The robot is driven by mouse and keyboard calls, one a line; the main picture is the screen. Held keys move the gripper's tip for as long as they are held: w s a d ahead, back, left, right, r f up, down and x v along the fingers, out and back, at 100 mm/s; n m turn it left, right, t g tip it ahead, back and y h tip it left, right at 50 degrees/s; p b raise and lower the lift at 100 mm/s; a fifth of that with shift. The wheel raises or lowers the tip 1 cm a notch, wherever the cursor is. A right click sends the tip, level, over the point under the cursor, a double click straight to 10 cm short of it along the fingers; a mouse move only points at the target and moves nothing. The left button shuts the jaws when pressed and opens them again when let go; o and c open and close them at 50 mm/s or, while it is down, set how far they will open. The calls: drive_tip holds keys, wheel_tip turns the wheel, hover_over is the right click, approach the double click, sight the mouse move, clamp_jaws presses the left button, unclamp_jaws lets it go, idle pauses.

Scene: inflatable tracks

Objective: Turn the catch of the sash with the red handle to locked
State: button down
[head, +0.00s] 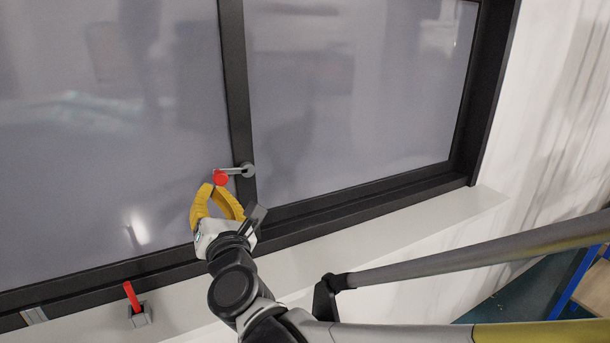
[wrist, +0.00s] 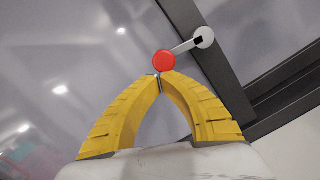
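A catch with a grey lever arm (head: 236,171) and a red knob (head: 221,177) is on the dark upright between two window panes. Its round grey pivot (head: 248,170) is at the right end; the knob points left, over the left pane. The wrist view shows the same red knob (wrist: 164,61) and pivot (wrist: 204,38). My gripper (head: 214,187) has yellow fingers whose tips meet just below the knob; in the wrist view the tips (wrist: 160,80) are together, with nothing seen between them. I cannot tell whether they touch the knob. A red handle (head: 132,297) is at the lower left.
The handle stands on a grey base (head: 140,315) at the frame's lower edge. The dark window frame (head: 350,199) and pale sill (head: 400,232) run below the panes. A blue shelf or rack (head: 575,283) stands at the lower right. The space before the right pane is clear.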

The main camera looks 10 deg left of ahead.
drive_tip(key=shift+r, duration=0.25)
drive_tip(key=shift+w+d+r+m+g+h+p, duration=0.1)
drive_tip(key=shift+w+d+r+m+h+p, duration=0.4)
drive_tip(key=shift+r+m+p, duration=1.6)
drive_tip(key=shift+w+d+r+m+g+h+p, duration=0.1)
drive_tip(key=shift+w+d+r+m+p, duration=0.65)
drive_tip(key=shift+m, duration=2.35)
drive_tip(key=shift+w+d+r+m+g+h+p, duration=0.1)
drive_tip(key=shift+w+d+r+m+h+p, duration=0.25)
drive_tip(key=shift+d+r+m+p, duration=1.25)
drive_tip(key=shift+a+m+p, duration=0.35)
drive_tip(key=shift+a+m, duration=0.15)
drive_tip(key=shift+m, duration=0.6)
